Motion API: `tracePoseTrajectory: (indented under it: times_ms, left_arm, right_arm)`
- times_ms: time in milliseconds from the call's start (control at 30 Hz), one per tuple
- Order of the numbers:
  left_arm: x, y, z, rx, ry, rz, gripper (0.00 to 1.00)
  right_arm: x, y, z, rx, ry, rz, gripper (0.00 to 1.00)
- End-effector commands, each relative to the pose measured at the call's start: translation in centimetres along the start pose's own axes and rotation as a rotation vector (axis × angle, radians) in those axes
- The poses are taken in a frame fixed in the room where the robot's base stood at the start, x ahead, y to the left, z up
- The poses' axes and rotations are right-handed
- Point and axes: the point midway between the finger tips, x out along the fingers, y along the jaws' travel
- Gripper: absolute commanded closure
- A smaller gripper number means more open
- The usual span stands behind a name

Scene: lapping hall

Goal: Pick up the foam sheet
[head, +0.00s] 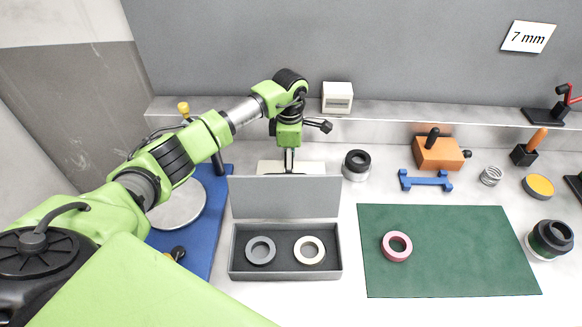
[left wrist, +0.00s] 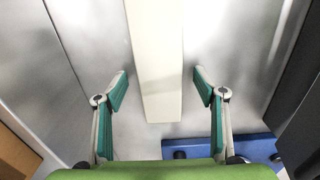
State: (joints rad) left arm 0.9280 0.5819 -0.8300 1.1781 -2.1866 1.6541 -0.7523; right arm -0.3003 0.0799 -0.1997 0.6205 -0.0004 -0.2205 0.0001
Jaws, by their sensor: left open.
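The foam sheet appears to be the flat cream piece (head: 268,167) behind the raised lid of the grey box; the lid hides its near part. In the left wrist view a long cream strip (left wrist: 156,60) runs between my fingers from the top edge. My left gripper (head: 289,160) points down over the cream piece in the head view. In the left wrist view its green-padded fingers (left wrist: 160,86) are open, one on each side of the strip, with gaps to both. Whether the fingertips reach down to the bench cannot be told. My right gripper is out of view.
The open grey box (head: 286,277) holds a grey ring and a cream ring. A pink ring (head: 397,246) lies on the green mat (head: 460,250). A black-topped round part (head: 356,165) stands right of the cream piece. A blue plate (head: 205,235) lies left of the box.

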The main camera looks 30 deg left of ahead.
Motion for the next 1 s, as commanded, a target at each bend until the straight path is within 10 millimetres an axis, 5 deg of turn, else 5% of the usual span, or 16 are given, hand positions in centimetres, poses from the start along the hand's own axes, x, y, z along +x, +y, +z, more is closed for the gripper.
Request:
tracePoseTrajectory:
  times_ms: [267, 400, 767, 1000]
  left_arm:
    - [0.6, 0.1, 0.0, 0.000, 0.000, 0.001, 0.36]
    - [0.6, 0.0, 0.0, 0.000, 0.000, 0.001, 0.67]
    - [0.4, 0.1, -0.1, 0.000, 0.000, 0.001, 0.68]
    - [-2.9, 0.2, 0.0, 0.001, -0.002, 0.006, 0.68]
  right_arm:
    - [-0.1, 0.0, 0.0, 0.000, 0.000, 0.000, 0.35]
    - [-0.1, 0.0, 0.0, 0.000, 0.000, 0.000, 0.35]
    - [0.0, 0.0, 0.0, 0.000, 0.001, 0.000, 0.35]
    - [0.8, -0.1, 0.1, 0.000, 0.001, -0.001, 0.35]
